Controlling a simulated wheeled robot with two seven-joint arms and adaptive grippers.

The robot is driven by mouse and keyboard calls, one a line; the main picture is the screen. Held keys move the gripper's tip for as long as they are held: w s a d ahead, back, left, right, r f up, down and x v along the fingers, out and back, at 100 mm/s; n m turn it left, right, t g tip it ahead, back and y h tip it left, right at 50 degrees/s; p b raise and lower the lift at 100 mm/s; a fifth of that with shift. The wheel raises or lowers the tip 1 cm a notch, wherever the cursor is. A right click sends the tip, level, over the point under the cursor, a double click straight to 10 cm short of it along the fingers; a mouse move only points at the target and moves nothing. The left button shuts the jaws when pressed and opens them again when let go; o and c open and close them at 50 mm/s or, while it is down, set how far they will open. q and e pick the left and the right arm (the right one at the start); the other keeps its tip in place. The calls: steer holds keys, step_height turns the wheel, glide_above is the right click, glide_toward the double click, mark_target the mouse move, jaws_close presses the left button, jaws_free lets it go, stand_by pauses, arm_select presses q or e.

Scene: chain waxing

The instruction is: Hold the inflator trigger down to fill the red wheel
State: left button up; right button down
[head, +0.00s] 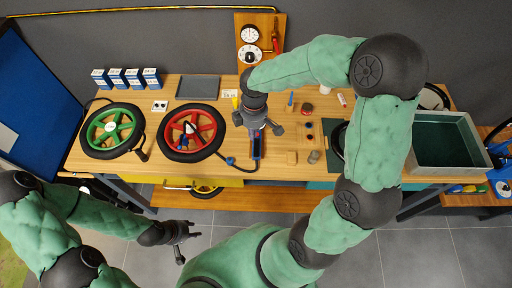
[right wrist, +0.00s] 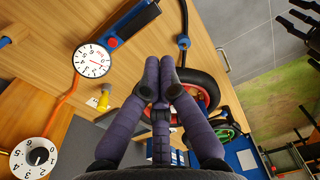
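The red wheel (head: 206,127), with a black tyre, lies on the bench left of the inflator; part of it shows behind my fingers in the right wrist view (right wrist: 212,92). The inflator (head: 256,150) is a slim dark blue body with a red part. In the right wrist view the inflator (right wrist: 128,27) lies up and left of my fingertips, apart from them in the picture. My right gripper (head: 257,127) hangs over the inflator's far end and hides it; its fingers are drawn together with nothing visible between them. My left gripper (head: 184,238) is open and empty, in front of the bench.
A hose with a blue end (head: 230,161) lies between wheel and inflator. A green wheel (head: 111,130) lies farther left. A white dial (right wrist: 92,60) shows near the inflator.

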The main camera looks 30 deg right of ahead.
mark_target(256, 152)
steer(key=shift+d+r+n+h, duration=0.2)
steer(key=shift+d+r, duration=0.15)
steer(key=shift+r, duration=0.3)
steer(key=shift+d+r+n+h, duration=0.1)
steer(key=shift+d+r+n, duration=0.1)
steer(key=shift+d+r, duration=0.3)
steer(key=shift+a+r, duration=0.1)
steer(key=shift+a, duration=0.05)
step_height(256, 152, down, 14)
steer(key=shift+b, duration=0.7)
